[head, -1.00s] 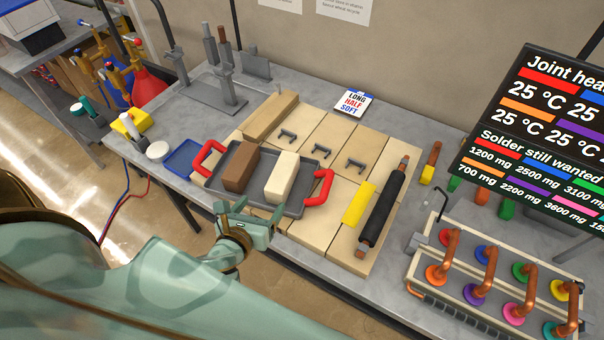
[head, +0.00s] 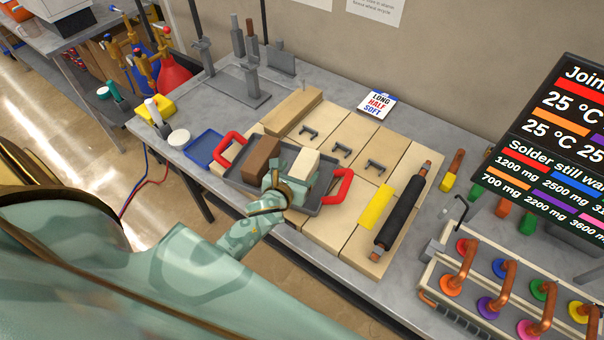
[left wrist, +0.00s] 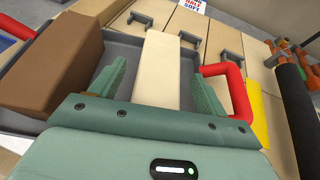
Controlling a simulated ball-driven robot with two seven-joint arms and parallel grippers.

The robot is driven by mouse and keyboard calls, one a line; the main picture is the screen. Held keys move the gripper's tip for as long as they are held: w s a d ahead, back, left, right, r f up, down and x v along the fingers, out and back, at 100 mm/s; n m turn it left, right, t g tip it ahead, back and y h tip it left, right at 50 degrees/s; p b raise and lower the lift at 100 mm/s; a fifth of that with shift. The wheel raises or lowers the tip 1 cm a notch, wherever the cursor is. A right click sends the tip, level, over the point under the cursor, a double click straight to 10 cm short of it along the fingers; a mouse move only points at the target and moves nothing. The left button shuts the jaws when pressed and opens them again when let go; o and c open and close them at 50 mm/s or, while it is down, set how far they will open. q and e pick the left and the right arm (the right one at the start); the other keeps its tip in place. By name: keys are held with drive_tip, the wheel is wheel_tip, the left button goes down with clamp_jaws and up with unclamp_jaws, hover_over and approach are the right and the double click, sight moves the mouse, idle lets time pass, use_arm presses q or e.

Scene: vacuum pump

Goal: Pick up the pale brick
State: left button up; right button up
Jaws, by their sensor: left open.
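The pale brick (head: 303,166) lies in a dark grey tray (head: 233,190) with red handles. In the left wrist view the pale brick (left wrist: 158,70) stands between the two green fingers of my left gripper (left wrist: 158,92). The fingers are open, one on each side of the brick, with a visible gap at the left. In the head view my left gripper (head: 289,182) is over the near part of the brick and hides some of it. I do not see my right gripper.
A brown brick (head: 261,158) lies beside the pale one in the tray. Red handles (head: 343,187) rise at the tray's ends. Wooden boards with small grey handles (head: 341,149) are behind.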

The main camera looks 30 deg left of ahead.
use_arm(q)
drive_tip(key=shift+x, duration=0.95)
drive_tip(key=shift+s, duration=0.1)
drive_tip(key=c, duration=1.3)
drive_tip(key=shift+r, duration=0.1)
clamp_jaws()
